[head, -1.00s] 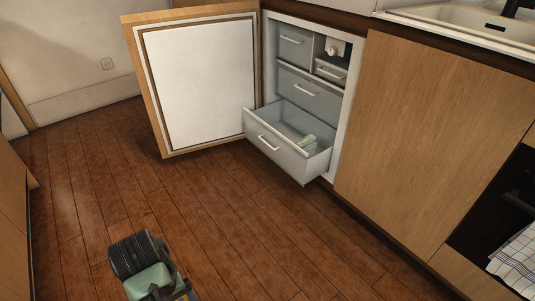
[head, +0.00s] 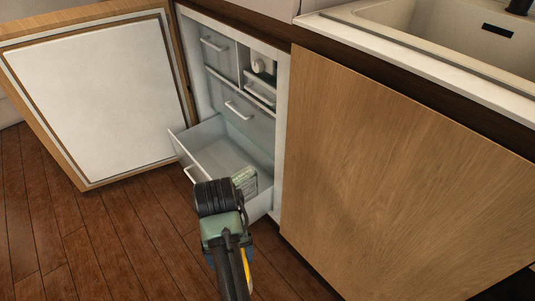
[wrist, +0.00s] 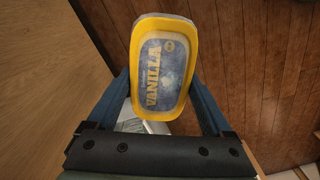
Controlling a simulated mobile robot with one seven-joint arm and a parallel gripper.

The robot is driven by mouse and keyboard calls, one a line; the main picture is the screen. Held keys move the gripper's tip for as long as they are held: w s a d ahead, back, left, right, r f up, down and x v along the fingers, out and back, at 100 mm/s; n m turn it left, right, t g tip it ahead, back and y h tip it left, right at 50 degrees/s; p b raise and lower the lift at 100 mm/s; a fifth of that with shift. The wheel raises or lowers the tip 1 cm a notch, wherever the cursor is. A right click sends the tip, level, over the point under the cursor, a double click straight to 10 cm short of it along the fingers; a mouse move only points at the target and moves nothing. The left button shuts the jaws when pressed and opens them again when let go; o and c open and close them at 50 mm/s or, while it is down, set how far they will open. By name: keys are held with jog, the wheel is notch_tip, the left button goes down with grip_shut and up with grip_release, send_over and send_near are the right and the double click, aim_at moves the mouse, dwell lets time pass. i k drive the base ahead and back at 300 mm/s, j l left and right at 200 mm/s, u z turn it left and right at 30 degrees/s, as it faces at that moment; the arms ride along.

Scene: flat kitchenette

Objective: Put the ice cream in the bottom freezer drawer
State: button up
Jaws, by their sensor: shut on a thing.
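The ice cream is a yellow-rimmed tub (wrist: 160,65) with a blue "VANILLA" lid, in the wrist view. My gripper (wrist: 160,88) is shut on the tub, a blue finger on each side. In the head view a thin yellow strip (head: 246,268) beside my gripper appears to be the tub's edge; the rest is hidden. The bottom freezer drawer (head: 215,148) is pulled out. My arm and gripper are in front of its front right part in the picture and hide some of it. A pale green-white package (head: 245,181) lies inside the drawer at its right.
The freezer door (head: 95,100) stands wide open at the left. The upper drawers (head: 240,115) are shut. A wooden cabinet front (head: 400,170) is close at the right, below a sink counter (head: 430,65). Wooden floor (head: 100,240) is clear at the lower left.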

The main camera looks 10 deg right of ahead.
aim_at(215, 166)
jog(key=i+j+z, duration=0.2)
jog(key=i+j, duration=0.15)
jog(key=i+j+z, duration=0.2)
jog(key=i+j, duration=0.15)
jog(key=j, duration=0.15)
jog(key=i+j+z, duration=0.25)
jog(key=j, duration=0.25)
jog(key=i, duration=0.05)
